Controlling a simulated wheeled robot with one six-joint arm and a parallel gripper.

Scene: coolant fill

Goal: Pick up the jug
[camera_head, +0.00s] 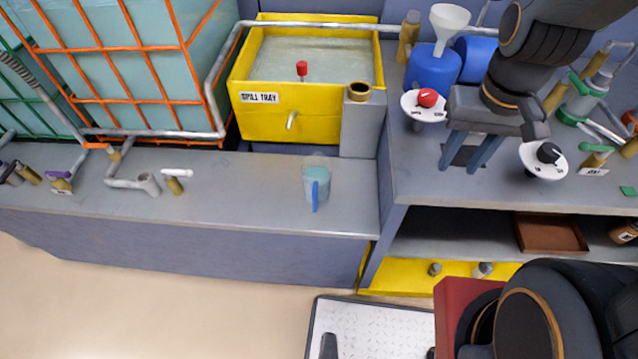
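The jug (323,184) is a small clear vessel with light blue contents or tint and a darker blue handle. It stands upright on the lower grey bench (240,205), towards its right end, below the spill tray. Its handle faces the bench's front edge. My gripper (470,163) hangs over the higher bench on the right, well to the right of the jug. Its two blue-grey fingers point down and stand apart, with nothing seen between them.
A yellow spill tray (300,121) stands behind the jug, beside a grey post (361,125). The higher bench (420,185) rises to the jug's right. A white-handled valve (176,174) and pipe stub (149,184) stand left. The bench around the jug is clear.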

